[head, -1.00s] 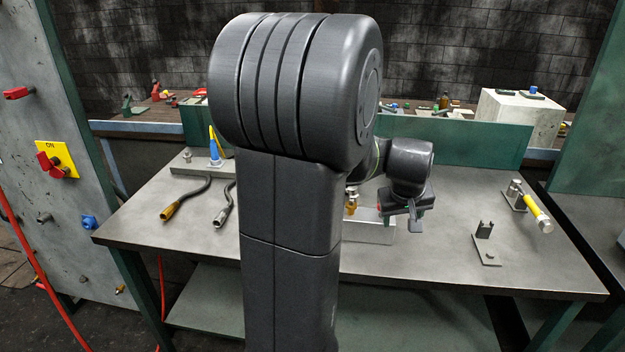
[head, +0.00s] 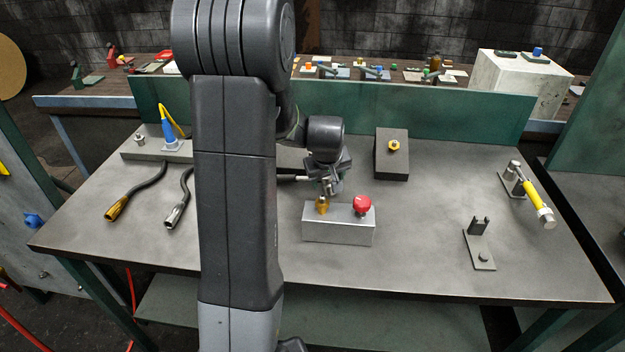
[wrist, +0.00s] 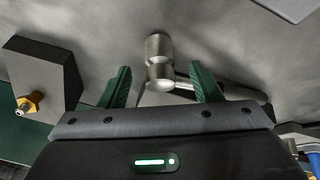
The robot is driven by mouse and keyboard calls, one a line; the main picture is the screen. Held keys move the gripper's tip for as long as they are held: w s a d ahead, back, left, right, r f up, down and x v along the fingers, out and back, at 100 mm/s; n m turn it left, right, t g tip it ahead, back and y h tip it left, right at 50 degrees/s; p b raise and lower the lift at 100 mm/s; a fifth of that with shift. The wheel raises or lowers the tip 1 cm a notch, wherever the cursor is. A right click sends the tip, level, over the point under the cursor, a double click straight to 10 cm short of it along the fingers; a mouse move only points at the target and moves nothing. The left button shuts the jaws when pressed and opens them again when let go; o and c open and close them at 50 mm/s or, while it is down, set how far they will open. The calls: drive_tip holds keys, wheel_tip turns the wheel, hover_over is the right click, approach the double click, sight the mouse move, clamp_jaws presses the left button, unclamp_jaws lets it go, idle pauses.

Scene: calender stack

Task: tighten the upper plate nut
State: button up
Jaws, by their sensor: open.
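A brass hex nut (head: 394,145) sits on a dark block (head: 391,168) at the back of the bench. The nut shows at the left of the wrist view (wrist: 28,103), on the dark block (wrist: 48,62); I cannot tell whether this is the upper plate nut. My gripper (head: 333,188) is low over the bench, left of the dark block and just behind a silver block (head: 338,230). In the wrist view my gripper (wrist: 163,82) is open. A metal cylinder with a side rod (wrist: 159,62) shows between its green fingers, not clearly gripped.
The silver block carries a brass fitting (head: 322,205) and a red knob (head: 362,205). A yellow-handled tool (head: 535,200) rests at the right, near a small bracket (head: 480,245). Two hose ends (head: 118,207) lie at the left. The bench's right middle is clear.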

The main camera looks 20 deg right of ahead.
sight(328, 182)
drive_tip(key=shift+x, duration=1.75)
drive_tip(key=shift+w+r, duration=0.1)
drive_tip(key=shift+w, duration=0.05)
clamp_jaws()
wheel_tip(328, 182, up, 10)
drive_tip(key=shift+r, duration=0.1)
drive_tip(key=c, duration=0.7)
unclamp_jaws()
clamp_jaws()
